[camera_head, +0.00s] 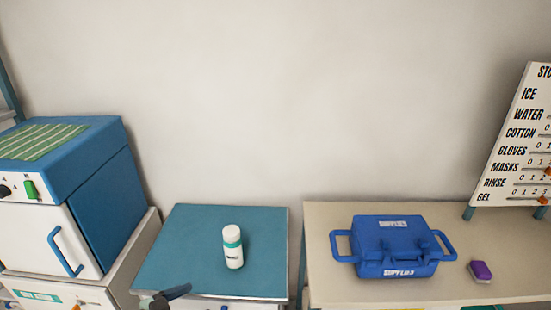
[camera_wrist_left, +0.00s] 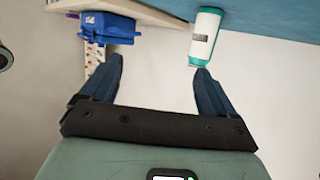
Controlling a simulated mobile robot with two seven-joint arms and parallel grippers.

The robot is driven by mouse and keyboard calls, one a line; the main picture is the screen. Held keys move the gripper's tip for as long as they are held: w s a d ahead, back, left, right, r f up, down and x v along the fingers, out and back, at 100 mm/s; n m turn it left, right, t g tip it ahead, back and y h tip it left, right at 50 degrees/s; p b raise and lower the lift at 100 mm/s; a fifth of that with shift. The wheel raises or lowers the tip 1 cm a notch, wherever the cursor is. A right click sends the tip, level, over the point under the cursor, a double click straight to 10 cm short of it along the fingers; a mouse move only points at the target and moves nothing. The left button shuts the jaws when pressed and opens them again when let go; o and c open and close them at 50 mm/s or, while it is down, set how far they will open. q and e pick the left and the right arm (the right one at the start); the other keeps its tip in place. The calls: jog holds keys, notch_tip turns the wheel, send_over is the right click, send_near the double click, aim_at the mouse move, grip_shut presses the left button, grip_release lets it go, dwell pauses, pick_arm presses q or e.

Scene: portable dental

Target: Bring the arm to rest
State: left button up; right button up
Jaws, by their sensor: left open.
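My left gripper (camera_wrist_left: 158,70) is open in the left wrist view, with a wide empty gap between its two dark blue fingers. A dark part of the left gripper (camera_head: 170,295) shows at the bottom edge of the head view, in front of the blue-topped table (camera_head: 180,240). In the left wrist view the bottle (camera_wrist_left: 205,38) appears beyond the right-hand fingertip, not between the fingers. My right gripper is not in view.
A blue supply case (camera_head: 395,250) and a purple-topped block (camera_head: 480,271) sit on the beige table (camera_head: 330,292) at right. A stock board (camera_head: 520,140) stands behind. A blue and white cabinet unit (camera_head: 95,190) is at left. The blue tabletop around the bottle is clear.

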pick_arm(q)
jog(key=s+d+f+n+g+y+p, duration=0.1)
jog(key=s+f+n+y+p, duration=0.3)
jog(key=f, duration=0.6)
jog(key=s+d+f+n+g+y, duration=0.15)
jog(key=f+n, duration=0.35)
jog(key=f, duration=0.5)
jog(key=s+d+f+n+g+p, duration=0.1)
jog(key=s+d+f+g, duration=0.1)
jog(key=s, duration=0.5)
jog(key=s+d+f+n+g+y+p, duration=0.1)
jog(key=s+d+f+n+g, duration=0.1)
jog(key=s, duration=0.6)
jog(key=s+d+f+n+g+p, duration=0.1)
jog(key=s+f+g, duration=0.3)
jog(key=s, duration=0.4)
jog(key=shift+s+d+f, duration=0.2)
jog(key=shift+d+f, duration=0.3)
jog(key=shift+f, duration=0.3)
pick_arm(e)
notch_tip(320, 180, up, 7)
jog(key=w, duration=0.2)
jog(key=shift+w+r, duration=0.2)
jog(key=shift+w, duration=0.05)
pick_arm(q)
jog(key=shift+g+y, duration=0.25)
